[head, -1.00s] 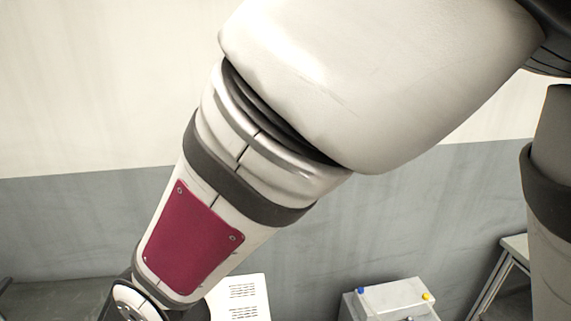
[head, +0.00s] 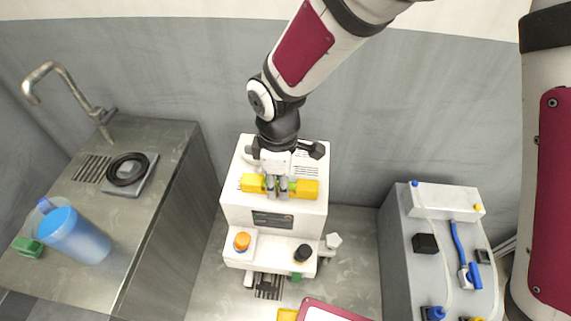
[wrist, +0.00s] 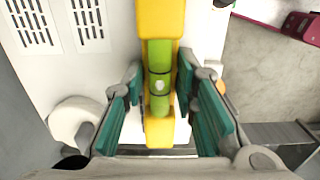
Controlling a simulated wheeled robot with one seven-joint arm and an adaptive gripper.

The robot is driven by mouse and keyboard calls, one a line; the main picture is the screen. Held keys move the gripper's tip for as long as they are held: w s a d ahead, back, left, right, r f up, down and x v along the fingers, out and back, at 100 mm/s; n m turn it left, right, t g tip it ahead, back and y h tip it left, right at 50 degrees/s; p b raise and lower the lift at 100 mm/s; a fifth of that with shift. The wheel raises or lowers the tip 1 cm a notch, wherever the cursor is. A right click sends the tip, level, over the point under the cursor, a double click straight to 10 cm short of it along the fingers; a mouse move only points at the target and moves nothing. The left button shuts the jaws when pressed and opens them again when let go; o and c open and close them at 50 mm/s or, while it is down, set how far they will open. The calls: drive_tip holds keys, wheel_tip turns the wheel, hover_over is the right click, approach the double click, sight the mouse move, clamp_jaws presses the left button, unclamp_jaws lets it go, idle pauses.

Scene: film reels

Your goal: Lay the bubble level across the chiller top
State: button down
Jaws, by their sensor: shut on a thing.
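The bubble level (head: 306,189) is a yellow bar with a green vial section at its middle. My gripper (head: 277,188) is shut on that middle and points downward. In the wrist view the level (wrist: 161,25) runs up the picture between the teal-padded fingers of my gripper (wrist: 158,80). The chiller (head: 235,207) is a white box-shaped machine with vents on its top, standing below the gripper. The level lies crosswise over the chiller top, near its front edge. I cannot tell whether it touches the surface. My wrist hides part of the chiller's top.
An orange knob (head: 242,241) and a black knob (head: 303,253) sit on the chiller's lower front ledge. A metal sink counter (head: 150,215) with a blue pitcher (head: 76,237) stands left. A grey cabinet (head: 398,262) with hoses stands right. A red-framed panel (head: 315,305) is in front.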

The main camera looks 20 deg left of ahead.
drive_tip(key=shift+f, duration=0.1)
drive_tip(key=c, duration=1.3)
unclamp_jaws()
wheel_tip(320, 180, up, 12)
drive_tip(key=shift+r, duration=0.2)
